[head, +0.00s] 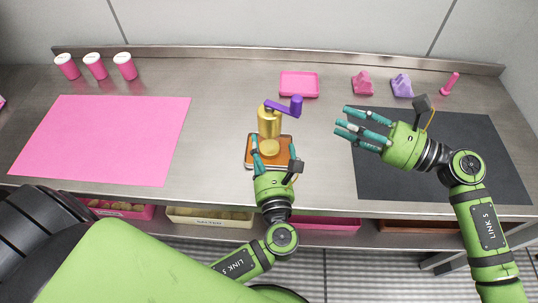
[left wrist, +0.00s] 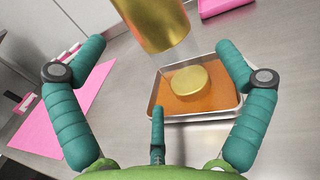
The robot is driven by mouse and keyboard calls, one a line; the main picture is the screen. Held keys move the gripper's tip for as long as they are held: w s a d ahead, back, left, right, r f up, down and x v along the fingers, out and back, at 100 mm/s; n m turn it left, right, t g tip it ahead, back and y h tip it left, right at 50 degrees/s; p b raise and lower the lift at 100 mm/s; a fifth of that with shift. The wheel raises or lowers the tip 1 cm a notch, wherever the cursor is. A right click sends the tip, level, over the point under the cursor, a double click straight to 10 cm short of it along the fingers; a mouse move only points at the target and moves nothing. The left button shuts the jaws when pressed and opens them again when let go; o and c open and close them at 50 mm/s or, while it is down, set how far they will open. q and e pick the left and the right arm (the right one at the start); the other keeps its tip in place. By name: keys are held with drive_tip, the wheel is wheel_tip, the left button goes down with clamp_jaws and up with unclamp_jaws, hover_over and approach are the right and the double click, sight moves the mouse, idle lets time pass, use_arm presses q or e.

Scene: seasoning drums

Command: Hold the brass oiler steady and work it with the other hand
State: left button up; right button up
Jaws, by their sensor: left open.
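The brass oiler (head: 268,121) stands upright in a metal-rimmed tray with an orange floor (head: 250,160). It has a brass upper cylinder, a purple crank (head: 285,106) on top and a brass base (head: 270,147). In the left wrist view, its brass cylinder (left wrist: 156,22) is above a clear section and the round brass base (left wrist: 190,80). My left gripper (head: 274,150) is open in front of it, fingers spread to either side with gaps visible in the wrist view. My right gripper (head: 342,120) is open and empty, right of the oiler and apart from the crank.
A pink mat (head: 105,138) lies left, a dark mat (head: 440,155) right under my right arm. Several white-lidded pink drums (head: 96,66) stand back left. A pink tray (head: 299,84), pink (head: 362,84) and purple (head: 402,85) blocks and a pink peg (head: 450,83) line the back.

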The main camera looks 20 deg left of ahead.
sight(266, 141)
use_arm(q)
drive_tip(key=x, duration=0.5)
drive_tip(key=shift+w+a, duration=0.15)
drive_tip(key=shift+w, duration=0.15)
drive_tip(key=c, duration=1.4)
use_arm(e)
drive_tip(key=c, duration=0.7)
drive_tip(key=shift+w, duration=0.15)
clamp_jaws()
use_arm(q)
drive_tip(key=shift+c, duration=0.2)
use_arm(e)
drive_tip(key=w+n+t, duration=0.1)
drive_tip(key=n, duration=0.3)
drive_tip(key=w+n+t, duration=0.1)
drive_tip(key=w+n, duration=0.1)
drive_tip(key=n, duration=0.2)
drive_tip(key=w+n+t, duration=0.1)
drive_tip(key=w+n, duration=0.1)
drive_tip(key=n, duration=0.2)
drive_tip(key=shift+w+a+r+h, duration=0.1)
drive_tip(key=shift+r+h, duration=0.05)
drive_tip(key=shift+h, duration=0.15)
